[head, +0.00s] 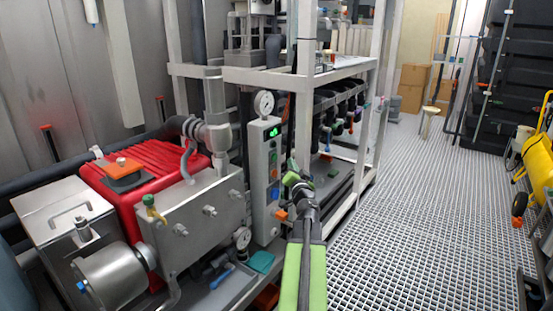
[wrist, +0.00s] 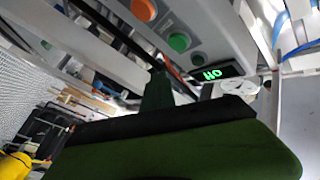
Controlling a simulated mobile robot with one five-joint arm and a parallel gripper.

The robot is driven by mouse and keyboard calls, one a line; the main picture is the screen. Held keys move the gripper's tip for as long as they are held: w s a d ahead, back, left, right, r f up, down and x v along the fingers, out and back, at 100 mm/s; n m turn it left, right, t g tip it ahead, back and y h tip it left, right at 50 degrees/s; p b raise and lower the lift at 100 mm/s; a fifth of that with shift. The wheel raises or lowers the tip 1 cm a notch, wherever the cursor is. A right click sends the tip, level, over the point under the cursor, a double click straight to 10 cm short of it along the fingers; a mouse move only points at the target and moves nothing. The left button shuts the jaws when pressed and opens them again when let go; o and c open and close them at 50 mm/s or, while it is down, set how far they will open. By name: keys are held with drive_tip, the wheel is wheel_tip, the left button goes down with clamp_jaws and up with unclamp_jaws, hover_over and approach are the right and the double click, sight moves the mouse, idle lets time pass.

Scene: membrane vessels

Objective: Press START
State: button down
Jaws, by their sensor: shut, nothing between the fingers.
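A grey control box (head: 263,175) stands upright at the front of the white rack, with a small green lit display (head: 273,132) near its top and a column of coloured buttons below. In the wrist view the display (wrist: 213,73) appears upside down, near a green button (wrist: 179,42) and an orange button (wrist: 144,9). No START label is legible. My gripper (head: 296,181) is shut and empty, just right of the box in the head view. In the wrist view its dark green finger (wrist: 157,92) lies close below the green button; contact cannot be told.
A pressure gauge (head: 264,103) sits atop the box. A red motor unit (head: 140,180) and a steel block (head: 195,225) stand to the left. The white rack (head: 372,110) stands behind.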

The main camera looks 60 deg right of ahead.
drive_tip(key=shift+w, duration=2)
idle(0.4)
drive_tip(key=shift+w, duration=0.35)
drive_tip(key=shift+w, duration=0.5)
idle(0.5)
drive_tip(key=shift+s, duration=0.85)
drive_tip(key=s, duration=0.5)
idle(0.3)
